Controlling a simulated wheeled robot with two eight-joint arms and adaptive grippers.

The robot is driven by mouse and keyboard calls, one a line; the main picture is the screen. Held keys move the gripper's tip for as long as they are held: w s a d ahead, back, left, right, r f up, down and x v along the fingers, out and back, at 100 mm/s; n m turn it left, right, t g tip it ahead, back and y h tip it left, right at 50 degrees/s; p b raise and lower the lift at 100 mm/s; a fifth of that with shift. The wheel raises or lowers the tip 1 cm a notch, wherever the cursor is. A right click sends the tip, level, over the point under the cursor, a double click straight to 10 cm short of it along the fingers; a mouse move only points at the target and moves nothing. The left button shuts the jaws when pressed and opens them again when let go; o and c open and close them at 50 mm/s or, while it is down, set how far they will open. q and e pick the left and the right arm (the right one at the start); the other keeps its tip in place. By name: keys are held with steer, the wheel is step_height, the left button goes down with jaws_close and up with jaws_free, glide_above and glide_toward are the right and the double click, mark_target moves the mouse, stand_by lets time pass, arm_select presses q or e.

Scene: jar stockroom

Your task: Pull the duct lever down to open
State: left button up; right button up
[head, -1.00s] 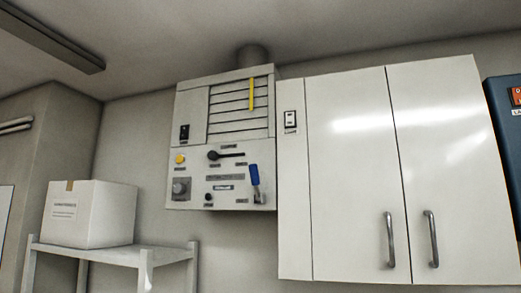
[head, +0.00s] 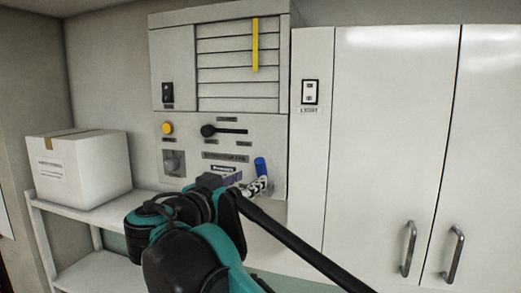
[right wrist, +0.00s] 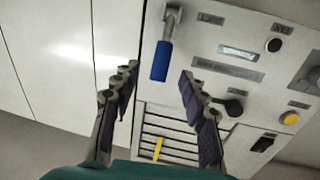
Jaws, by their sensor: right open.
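The lever with a blue handle (head: 260,166) sits at the lower right of the grey-white wall panel (head: 180,190). Its handle points up from its pivot. In the right wrist view the blue handle (right wrist: 161,61) shows whole, with its metal arm above it in the picture. My right gripper (head: 238,182) is in front of the panel's lower right part and hides the lever's lower part in the head view. In the right wrist view its open fingers (right wrist: 159,72) stand on either side of the handle, with a gap on both sides. My left gripper is not in view.
A black lever (head: 222,131) lies level above, with a yellow button (head: 167,128), a grey knob (head: 173,162) and a louvre with a yellow strip (head: 255,45). White cabinet doors (head: 390,130) are to the right. A white box (head: 80,175) stands on a shelf at left.

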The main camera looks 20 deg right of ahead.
mark_target(258, 169)
steer(key=shift+w+r, duration=0.3)
steer(key=shift+r, duration=0.25)
steer(key=p+x, duration=0.1)
steer(key=x, duration=0.6)
steer(key=shift+d, duration=0.1)
jaws_close()
